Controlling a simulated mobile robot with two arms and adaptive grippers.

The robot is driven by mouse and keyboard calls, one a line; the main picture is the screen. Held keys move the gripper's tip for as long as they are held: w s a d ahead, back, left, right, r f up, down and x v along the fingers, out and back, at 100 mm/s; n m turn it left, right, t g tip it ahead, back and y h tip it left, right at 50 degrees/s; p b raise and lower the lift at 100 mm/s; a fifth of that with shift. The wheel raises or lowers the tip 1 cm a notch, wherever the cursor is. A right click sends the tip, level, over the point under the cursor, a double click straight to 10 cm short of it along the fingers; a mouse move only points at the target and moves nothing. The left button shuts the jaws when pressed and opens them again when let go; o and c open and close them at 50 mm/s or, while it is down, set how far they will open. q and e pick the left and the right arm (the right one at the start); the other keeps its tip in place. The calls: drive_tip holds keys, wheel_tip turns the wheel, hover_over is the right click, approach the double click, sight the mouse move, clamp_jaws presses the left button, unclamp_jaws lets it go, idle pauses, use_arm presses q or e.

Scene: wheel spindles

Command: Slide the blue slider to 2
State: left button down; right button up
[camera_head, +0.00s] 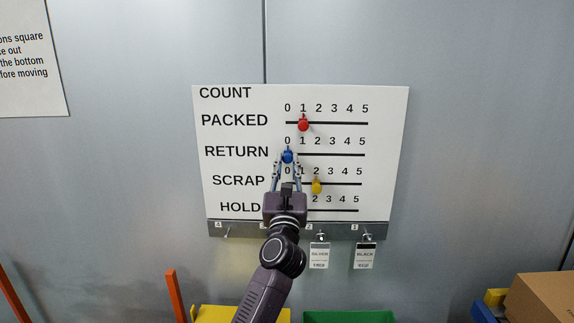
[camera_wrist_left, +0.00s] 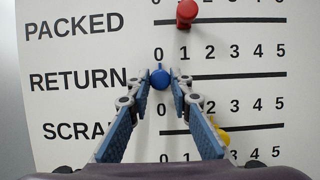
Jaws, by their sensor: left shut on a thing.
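The blue slider (camera_head: 288,156) is a round knob on the RETURN line of a white count board (camera_head: 232,104), at the 0 end. My left gripper (camera_head: 287,161) reaches it from below, with one finger on each side. In the left wrist view the blue slider (camera_wrist_left: 160,78) sits between the two fingertips (camera_wrist_left: 160,76), which are shut on it. The number 2 of the RETURN scale lies to its right on the black line. My right gripper is not in view.
A red slider (camera_head: 303,125) is at 1 on the PACKED line above. A yellow slider (camera_head: 317,186) is near 2 on the SCRAP line, right of my gripper. Tags hang on hooks below the board, including a silver tag (camera_head: 320,255). The RETURN line right of the blue slider is clear.

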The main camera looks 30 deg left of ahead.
sight(319, 168)
use_arm(q)
drive_tip(key=w+d+b, duration=0.1)
drive_tip(key=d, duration=0.1)
drive_tip(key=w+d, duration=0.2)
drive_tip(key=w+d+b, duration=0.1)
drive_tip(key=d, duration=0.2)
drive_tip(key=shift+w+f+b, duration=0.1)
drive_tip(key=shift+w+b, duration=0.1)
drive_tip(key=shift+b, duration=0.1)
drive_tip(key=shift+s+a, duration=0.15)
drive_tip(key=c, duration=1.8)
unclamp_jaws()
drive_tip(key=shift+o, duration=0.2)
drive_tip(key=v, duration=1.2)
